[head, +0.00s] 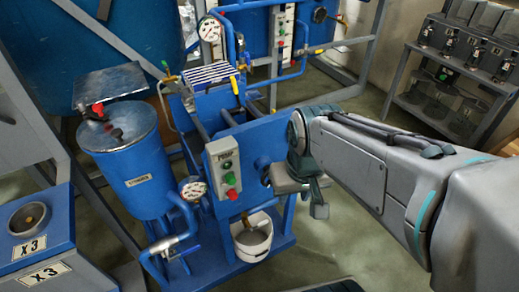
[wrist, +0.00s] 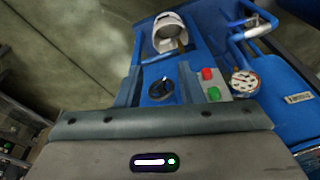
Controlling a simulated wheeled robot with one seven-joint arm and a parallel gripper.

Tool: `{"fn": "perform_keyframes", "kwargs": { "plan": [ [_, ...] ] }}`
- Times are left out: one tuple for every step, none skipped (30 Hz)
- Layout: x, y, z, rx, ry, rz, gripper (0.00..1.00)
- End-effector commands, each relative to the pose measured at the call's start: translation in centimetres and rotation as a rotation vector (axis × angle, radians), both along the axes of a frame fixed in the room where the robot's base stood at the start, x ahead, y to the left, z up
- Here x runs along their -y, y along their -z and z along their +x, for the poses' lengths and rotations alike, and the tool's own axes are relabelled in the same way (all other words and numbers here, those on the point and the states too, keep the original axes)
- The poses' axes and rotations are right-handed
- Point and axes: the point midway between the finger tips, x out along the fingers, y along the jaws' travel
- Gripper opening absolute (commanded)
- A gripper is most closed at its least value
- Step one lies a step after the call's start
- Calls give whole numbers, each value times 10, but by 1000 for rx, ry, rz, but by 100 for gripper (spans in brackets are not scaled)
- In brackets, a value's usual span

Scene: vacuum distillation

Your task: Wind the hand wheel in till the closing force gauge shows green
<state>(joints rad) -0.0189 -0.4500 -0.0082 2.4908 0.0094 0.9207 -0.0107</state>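The hand wheel (wrist: 162,89) shows in the wrist view as a small dark wheel on the end of the blue press. In the head view only a dark edge of it (head: 265,174) shows, partly hidden by my gripper (head: 294,188). In the wrist view my gripper (wrist: 161,78) is open, with its two fingers apart on either side of the wheel. I cannot tell whether they touch it. A round white gauge (head: 193,189) stands left of the press, and it also shows in the wrist view (wrist: 244,82). Its reading is too small to make out.
A control box (head: 224,166) with green and red buttons sits on the press beside the wheel. A white bucket (head: 253,240) stands below. A blue tank (head: 128,160) is at left, and another gauge (head: 210,29) is behind. Floor is clear right of the press.

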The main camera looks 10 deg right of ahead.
Motion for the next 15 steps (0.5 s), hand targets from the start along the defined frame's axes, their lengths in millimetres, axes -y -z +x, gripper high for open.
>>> {"fn": "perform_keyframes", "kwargs": {
  "plan": [
    [0, -1, 3, -5, -19, -10, 35],
    [1, -1, 6, -7, -40, -18, 35],
    [2, -2, 10, -14, -74, -34, 35],
    [2, -3, 15, -20, -111, -48, 35],
    [2, -3, 20, -27, -159, -65, 35],
    [3, -4, 29, -39, -231, -89, 35],
    [3, -4, 36, -51, -295, -108, 35],
    [3, -4, 44, -63, -364, -127, 35],
    [3, -4, 56, -80, -461, -151, 35],
    [2, -3, 64, -94, -538, -166, 35],
    [3, -1, 73, -106, -615, -181, 35],
    [3, 1, 85, -122, -717, -194, 35],
    [3, 3, 93, -133, -795, -202, 35],
    [3, 5, 102, -145, -873, -210, 35],
    [3, 8, 113, -156, -975, -215, 35]
  ]
}}
